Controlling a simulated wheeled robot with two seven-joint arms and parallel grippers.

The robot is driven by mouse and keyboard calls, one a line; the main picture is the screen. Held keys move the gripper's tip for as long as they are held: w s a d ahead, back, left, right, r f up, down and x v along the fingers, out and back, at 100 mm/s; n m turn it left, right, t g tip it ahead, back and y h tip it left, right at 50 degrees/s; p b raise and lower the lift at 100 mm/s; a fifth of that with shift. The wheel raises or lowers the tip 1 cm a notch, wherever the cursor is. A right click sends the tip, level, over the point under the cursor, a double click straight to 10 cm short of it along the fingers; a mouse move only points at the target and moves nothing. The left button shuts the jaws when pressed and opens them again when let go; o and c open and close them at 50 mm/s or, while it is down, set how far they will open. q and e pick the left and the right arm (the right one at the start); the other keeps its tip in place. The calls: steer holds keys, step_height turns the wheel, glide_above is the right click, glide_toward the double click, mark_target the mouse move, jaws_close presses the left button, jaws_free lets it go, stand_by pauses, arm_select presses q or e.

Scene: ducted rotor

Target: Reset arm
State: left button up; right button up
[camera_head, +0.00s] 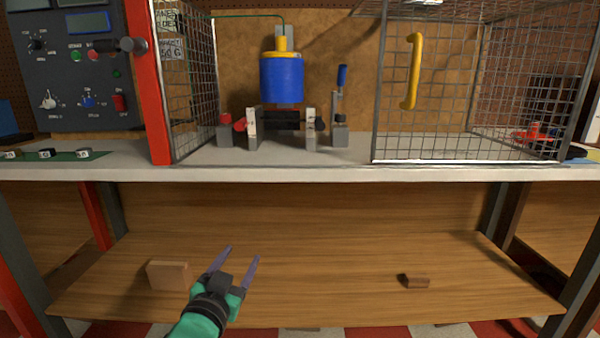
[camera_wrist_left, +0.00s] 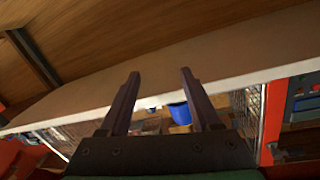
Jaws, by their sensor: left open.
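My left gripper (camera_head: 237,264) is open and empty. It hangs in front of the bench, below the level of the bench top, with its two purple fingers apart. Its fingers also show in the left wrist view (camera_wrist_left: 160,78), with nothing between them near the tips. The ducted rotor scene stands on the bench: a blue cylinder with a yellow top (camera_head: 282,78) sits above a grey stand, and it shows small and blue in the left wrist view (camera_wrist_left: 180,113). My right gripper is in neither view.
The white bench top (camera_head: 270,175) has a wire cage (camera_head: 440,120) with a yellow handle (camera_head: 412,70). A control panel (camera_head: 80,70) and red post (camera_head: 148,80) stand left.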

arm_select(q)
steer(key=s+a+f+n+g+y, duration=0.15)
steer(key=s+f+g, duration=0.3)
steer(key=f, duration=0.55)
steer(key=s+a+f+n+g+h, duration=0.1)
steer(key=s+a+f+g, duration=0.3)
steer(key=f, duration=0.6)
steer(key=s+f+g+p, duration=0.6)
steer(key=s+f+p, duration=0.3)
steer(key=s+f, duration=0.6)
steer(key=s+a+g+y+p, duration=0.1)
steer(key=s+a+p, duration=0.3)
steer(key=s+p, duration=0.5)
steer(key=s+a+y+p, duration=0.1)
steer(key=s+a+p, duration=0.3)
steer(key=s+p, duration=0.6)
steer(key=shift+s+r+g+p, duration=0.2)
steer(key=shift+g+p, duration=0.15)
steer(key=shift+p, duration=0.6)
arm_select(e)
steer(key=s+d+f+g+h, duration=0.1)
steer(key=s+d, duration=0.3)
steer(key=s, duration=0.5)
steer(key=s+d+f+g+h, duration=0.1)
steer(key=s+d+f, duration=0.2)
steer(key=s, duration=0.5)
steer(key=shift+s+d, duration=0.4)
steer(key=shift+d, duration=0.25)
